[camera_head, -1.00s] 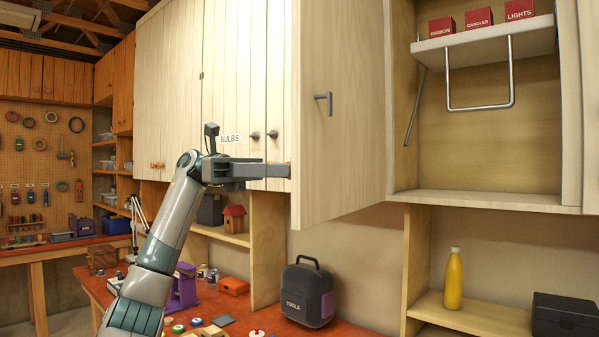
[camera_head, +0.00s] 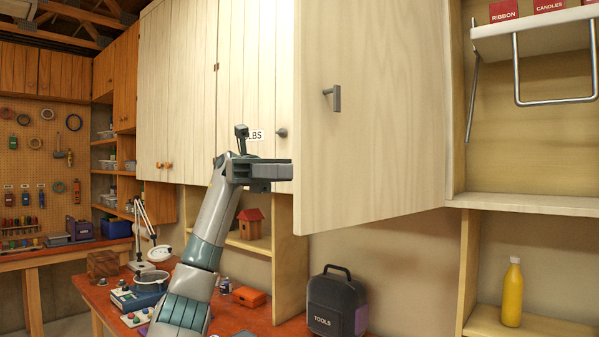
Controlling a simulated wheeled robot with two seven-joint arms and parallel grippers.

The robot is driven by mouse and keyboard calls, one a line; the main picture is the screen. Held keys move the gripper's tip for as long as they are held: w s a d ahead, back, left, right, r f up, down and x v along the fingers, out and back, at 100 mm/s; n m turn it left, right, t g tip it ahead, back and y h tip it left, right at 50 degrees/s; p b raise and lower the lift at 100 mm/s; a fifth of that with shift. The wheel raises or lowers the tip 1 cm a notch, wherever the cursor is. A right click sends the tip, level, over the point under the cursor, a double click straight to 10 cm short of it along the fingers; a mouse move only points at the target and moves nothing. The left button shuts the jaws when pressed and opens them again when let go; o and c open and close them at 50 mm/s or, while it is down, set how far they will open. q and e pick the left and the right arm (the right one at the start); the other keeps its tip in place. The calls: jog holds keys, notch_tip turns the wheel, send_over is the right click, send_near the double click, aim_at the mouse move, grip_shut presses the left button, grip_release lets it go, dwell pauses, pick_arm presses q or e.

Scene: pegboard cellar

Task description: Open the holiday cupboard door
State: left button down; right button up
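The holiday cupboard door (camera_head: 390,130) is a pale wooden panel standing wide open. Its free edge is on the left, towards me, and its face shows a grey handle (camera_head: 333,97). To its right is the open cupboard with a white shelf (camera_head: 530,32) bearing red boxes labelled RIBBON (camera_head: 503,10) and CANDLES (camera_head: 549,5). My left gripper (camera_head: 289,172) is at the door's free edge, below handle height. Its fingertips end at or behind that edge, so contact and finger opening cannot be told. My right gripper is out of view.
Closed cupboards (camera_head: 245,90) with a partly hidden label stand left of the door. Below are a TOOLS case (camera_head: 337,303), a birdhouse (camera_head: 250,223), a lamp (camera_head: 146,235) and a yellow bottle (camera_head: 512,293). A U-shaped metal bar (camera_head: 517,75) hangs under the shelf.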

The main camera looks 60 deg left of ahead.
pick_arm(q)
jog(key=shift+d, duration=0.15)
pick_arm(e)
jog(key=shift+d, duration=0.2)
pick_arm(q)
jog(key=c, duration=1.3)
grip_release()
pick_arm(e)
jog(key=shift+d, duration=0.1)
